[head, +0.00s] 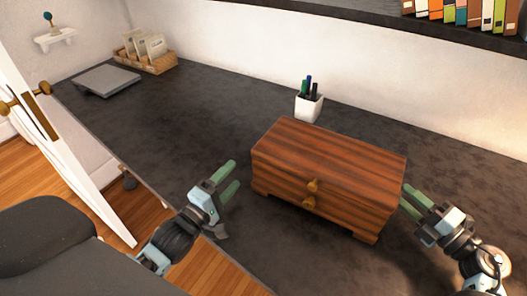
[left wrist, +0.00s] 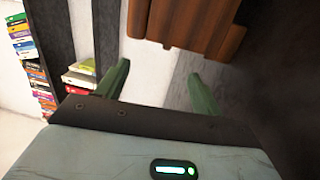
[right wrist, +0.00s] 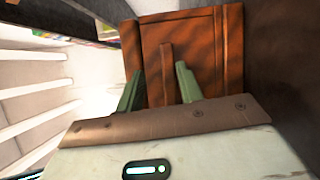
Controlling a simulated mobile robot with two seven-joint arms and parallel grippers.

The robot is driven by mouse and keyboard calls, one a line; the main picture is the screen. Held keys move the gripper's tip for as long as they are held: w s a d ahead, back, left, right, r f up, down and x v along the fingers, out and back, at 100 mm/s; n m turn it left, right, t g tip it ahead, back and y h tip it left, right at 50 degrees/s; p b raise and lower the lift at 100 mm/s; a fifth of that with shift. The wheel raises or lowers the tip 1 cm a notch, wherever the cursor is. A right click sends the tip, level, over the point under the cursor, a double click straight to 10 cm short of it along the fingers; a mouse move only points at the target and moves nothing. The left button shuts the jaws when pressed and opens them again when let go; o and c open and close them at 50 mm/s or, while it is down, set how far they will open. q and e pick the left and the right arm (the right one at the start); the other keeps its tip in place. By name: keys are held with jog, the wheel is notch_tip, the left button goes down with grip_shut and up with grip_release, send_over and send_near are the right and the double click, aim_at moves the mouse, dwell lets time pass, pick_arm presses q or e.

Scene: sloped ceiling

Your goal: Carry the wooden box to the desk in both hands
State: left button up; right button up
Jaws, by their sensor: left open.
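The wooden box (head: 330,160), brown and striped with two knobs on its front, stands upright on the dark desk (head: 180,140). My left gripper (head: 231,178) is open and empty, to the left of the box and apart from it. The box's lower edge (left wrist: 190,25) shows beyond its fingers in the left wrist view. My right gripper (head: 406,194) is close to the box's right end. In the right wrist view its fingers are apart, with a narrow upright wooden bar (right wrist: 167,70) on the box's end panel showing between them. Contact there cannot be told.
A white pen cup (head: 308,106) stands behind the box. A closed grey laptop (head: 108,80) and a wooden organizer (head: 148,60) are at the far left. A shelf with books (head: 460,12) hangs above. A dark chair (head: 45,240) is at lower left. The desk's middle left is clear.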

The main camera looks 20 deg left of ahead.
jog(key=shift+o, duration=0.3)
jog(key=o, duration=0.7)
jog(key=shift+o, duration=0.2)
jog(key=shift+d, duration=0.1)
jog(key=v, duration=1.1)
jog(key=shift+s+d, duration=0.25)
jog(key=shift+d, duration=0.1)
jog(key=shift+s+f, duration=0.1)
jog(key=shift+f, duration=0.05)
